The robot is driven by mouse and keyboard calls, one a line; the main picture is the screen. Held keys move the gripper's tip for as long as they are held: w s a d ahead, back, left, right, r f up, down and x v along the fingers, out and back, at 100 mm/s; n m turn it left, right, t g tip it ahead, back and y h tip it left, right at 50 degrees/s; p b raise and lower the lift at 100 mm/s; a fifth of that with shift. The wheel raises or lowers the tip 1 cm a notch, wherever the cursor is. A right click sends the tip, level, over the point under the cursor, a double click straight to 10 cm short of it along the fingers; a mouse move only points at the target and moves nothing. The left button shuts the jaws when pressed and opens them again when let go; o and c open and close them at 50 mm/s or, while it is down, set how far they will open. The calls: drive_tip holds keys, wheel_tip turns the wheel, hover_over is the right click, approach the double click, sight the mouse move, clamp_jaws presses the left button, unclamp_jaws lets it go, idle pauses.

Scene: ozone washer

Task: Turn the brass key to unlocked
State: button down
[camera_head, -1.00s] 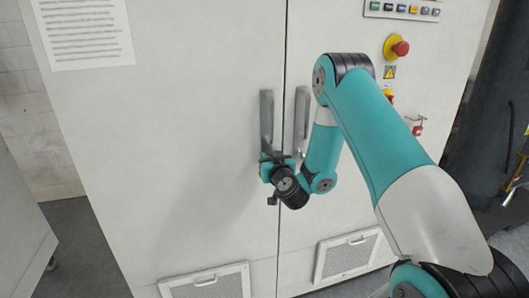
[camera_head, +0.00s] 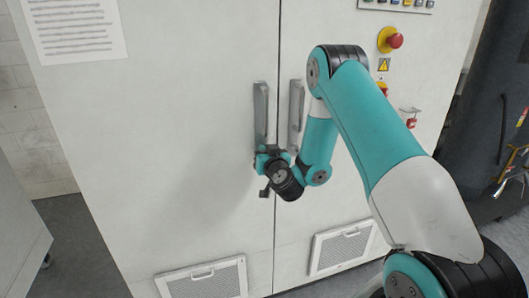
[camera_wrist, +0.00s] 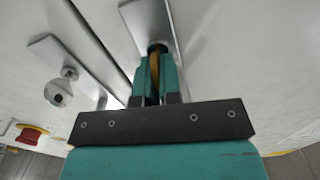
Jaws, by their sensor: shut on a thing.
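The brass key (camera_wrist: 154,62) shows as a yellow-brown sliver between my gripper's teal fingers in the wrist view. My gripper (camera_wrist: 155,80) is shut on it, in front of a grey metal handle plate (camera_wrist: 143,15) on the cabinet door. Most of the key is hidden by the fingers, so its angle cannot be told. In the head view my gripper (camera_head: 266,163) is at the lower end of the left door handle (camera_head: 261,115); the key is hidden there.
A red emergency button (camera_head: 394,41) and vent grilles (camera_head: 342,248) are on the cabinet front.

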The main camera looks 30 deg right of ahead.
drive_tip(key=shift+s+d+f+m+b, duration=0.15)
drive_tip(key=shift+m+b, duration=0.3)
drive_tip(key=shift+m, duration=2.3)
drive_tip(key=shift+w+d+f+m+b, duration=0.1)
drive_tip(key=shift+d+f+m+b, duration=0.25)
drive_tip(key=shift+m, duration=2.45)
drive_tip(key=shift+s+d+f+m+b, duration=0.1)
drive_tip(key=shift+m+b, duration=0.45)
drive_tip(key=shift+m, duration=2.2)
drive_tip(key=c, duration=1.3)
unclamp_jaws()
